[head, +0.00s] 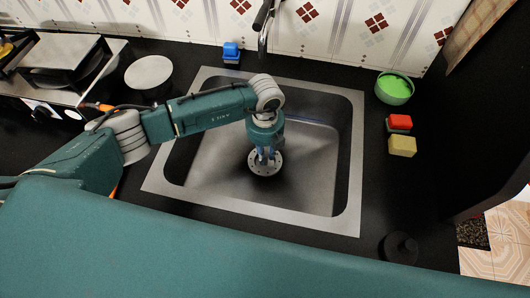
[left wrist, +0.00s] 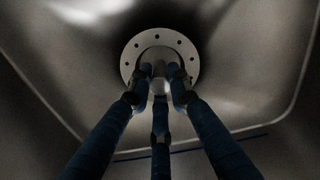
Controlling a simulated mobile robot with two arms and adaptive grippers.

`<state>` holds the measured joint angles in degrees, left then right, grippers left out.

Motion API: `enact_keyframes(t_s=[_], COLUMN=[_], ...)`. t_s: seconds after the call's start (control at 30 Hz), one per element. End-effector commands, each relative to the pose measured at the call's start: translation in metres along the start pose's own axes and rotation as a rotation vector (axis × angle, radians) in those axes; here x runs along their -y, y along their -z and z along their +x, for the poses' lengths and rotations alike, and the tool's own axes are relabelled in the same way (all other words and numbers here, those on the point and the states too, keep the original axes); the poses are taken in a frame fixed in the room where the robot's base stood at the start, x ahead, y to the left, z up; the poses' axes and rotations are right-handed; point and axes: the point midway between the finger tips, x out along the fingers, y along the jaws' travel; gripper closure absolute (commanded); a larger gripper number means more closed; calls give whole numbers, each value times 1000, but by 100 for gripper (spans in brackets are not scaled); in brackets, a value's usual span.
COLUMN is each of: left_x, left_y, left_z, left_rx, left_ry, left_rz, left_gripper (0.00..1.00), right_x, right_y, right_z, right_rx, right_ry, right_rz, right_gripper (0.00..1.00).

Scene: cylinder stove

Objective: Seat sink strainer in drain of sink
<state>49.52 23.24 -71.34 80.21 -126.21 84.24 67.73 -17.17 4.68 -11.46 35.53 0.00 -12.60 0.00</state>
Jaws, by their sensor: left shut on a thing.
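The steel sink (head: 250,209) is set into the black counter in the middle of the head view. My left gripper (head: 264,156) reaches down into its basin, with the fingers shut on the sink strainer (head: 265,171). The strainer is a round grey disc with a ring of small holes. In the left wrist view my fingers (left wrist: 160,82) close around the pale knob at the middle of the strainer (left wrist: 132,58). The drain is hidden, and I cannot tell whether the disc lies in it or just above the basin floor. My right gripper is not in view.
A tap (head: 263,20) hangs over the back rim. A blue object (head: 231,52) stands behind the sink. A green bowl (head: 394,89), a red-topped sponge (head: 399,123) and a yellow sponge (head: 402,146) sit at right. A black knobbed disc (head: 400,248) lies at front right.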

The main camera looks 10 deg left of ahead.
Motion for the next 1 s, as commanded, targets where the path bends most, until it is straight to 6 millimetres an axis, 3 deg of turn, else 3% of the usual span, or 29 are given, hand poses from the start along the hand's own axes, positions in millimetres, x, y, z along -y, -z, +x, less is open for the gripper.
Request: enact_keyframes(t_s=[0.7, 0.73, 0.8, 1.0], left_x=[0, 0, 0, 0], left_y=[0, 0, 0, 0], left_z=[19, 18, 17, 17], left_rx=[0, 0, 0, 0], left_ry=[0, 0, 0, 0], left_rz=[0, 0, 0, 0], left_gripper=[100, 76, 62, 60], right_x=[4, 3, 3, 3], right_y=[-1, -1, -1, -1], right_z=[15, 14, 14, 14], right_rx=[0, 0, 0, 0], right_ry=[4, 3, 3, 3], right_rz=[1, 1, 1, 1], right_gripper=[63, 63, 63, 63])
